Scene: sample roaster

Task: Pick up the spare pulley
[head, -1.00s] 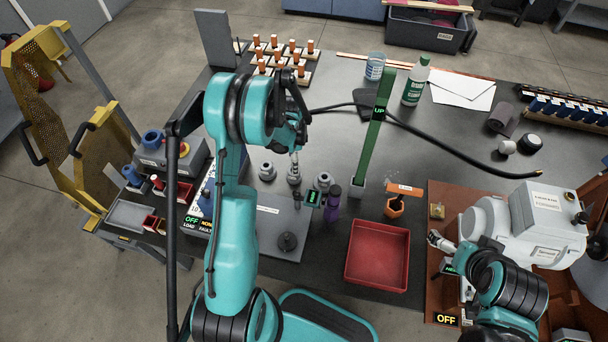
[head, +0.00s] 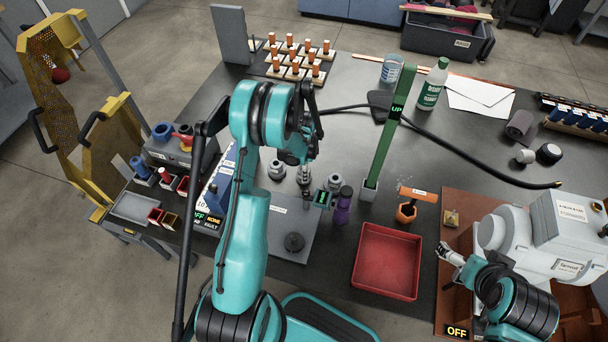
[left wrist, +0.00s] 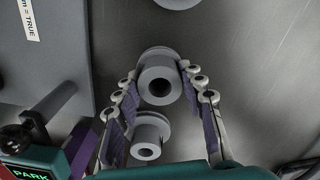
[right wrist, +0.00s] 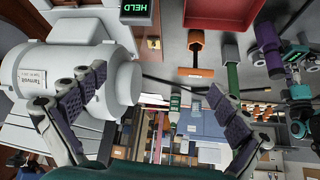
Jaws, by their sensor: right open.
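Several grey stepped pulleys stand near the grey plate. In the head view one pulley (head: 277,169) is left of my left gripper (head: 304,178) and another (head: 333,182) is right of it. The left wrist view shows a larger pulley (left wrist: 160,76) between the fingertips of my left gripper (left wrist: 158,78), a smaller pulley (left wrist: 147,136) nearer the palm, and part of a third (left wrist: 178,3) beyond. The left fingers are spread; firm contact is not visible. I cannot tell which pulley is the spare. My right gripper (right wrist: 148,92) is open and empty, near the white machine (right wrist: 75,68).
A red tray (head: 387,262), an orange-handled tool (head: 408,212) and a green post (head: 382,150) stand right of the pulleys. Wooden blocks with orange pegs (head: 296,62) are behind.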

